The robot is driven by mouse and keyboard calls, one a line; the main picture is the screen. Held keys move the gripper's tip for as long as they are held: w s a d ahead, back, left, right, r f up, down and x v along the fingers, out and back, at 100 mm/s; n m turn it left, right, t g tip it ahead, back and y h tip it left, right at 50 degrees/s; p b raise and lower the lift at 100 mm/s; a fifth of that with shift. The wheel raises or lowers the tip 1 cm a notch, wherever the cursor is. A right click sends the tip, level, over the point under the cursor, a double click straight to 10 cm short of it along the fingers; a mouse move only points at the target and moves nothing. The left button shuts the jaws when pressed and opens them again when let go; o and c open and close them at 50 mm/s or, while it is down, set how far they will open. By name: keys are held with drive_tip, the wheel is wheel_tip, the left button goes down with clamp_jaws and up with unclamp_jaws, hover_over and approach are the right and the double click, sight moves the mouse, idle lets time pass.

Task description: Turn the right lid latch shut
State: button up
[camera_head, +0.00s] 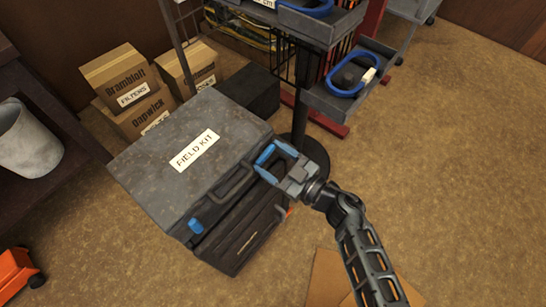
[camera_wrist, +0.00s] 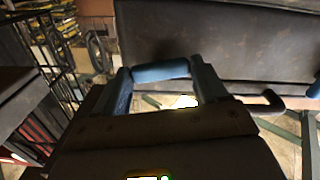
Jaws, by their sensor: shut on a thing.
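The grey case (camera_head: 190,150) labelled FIELD KIT stands on the floor with its lid down. My gripper (camera_head: 265,164) is at the right end of the case's front edge. In the wrist view the right lid latch (camera_wrist: 160,72), a blue bar, spans between my two fingers, and they are shut on it. In the head view my fingers mostly hide this latch, so I cannot tell its exact angle. The blue left lid latch (camera_head: 196,226) shows at the front left corner. A dark handle (camera_head: 232,183) lies between the latches on the front.
Cardboard boxes (camera_head: 125,85) stand behind the case on the left. A dark rack with a tray (camera_head: 345,95) holding a blue loop is behind and right of my gripper. A white bucket (camera_head: 28,140) is at the left. The floor at the right is clear.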

drive_tip(key=n, duration=0.3)
drive_tip(key=shift+n, duration=0.4)
drive_tip(key=n, duration=0.3)
drive_tip(key=shift+f+n, duration=0.1)
drive_tip(key=shift+n, duration=0.2)
drive_tip(key=n+b, duration=0.1)
drive_tip(key=n, duration=0.3)
drive_tip(key=shift+b, duration=0.3)
drive_tip(key=shift+n+b, duration=0.55)
drive_tip(key=shift+n, duration=1.45)
drive_tip(key=o, duration=1.1)
drive_tip(key=shift+c, duration=0.2)
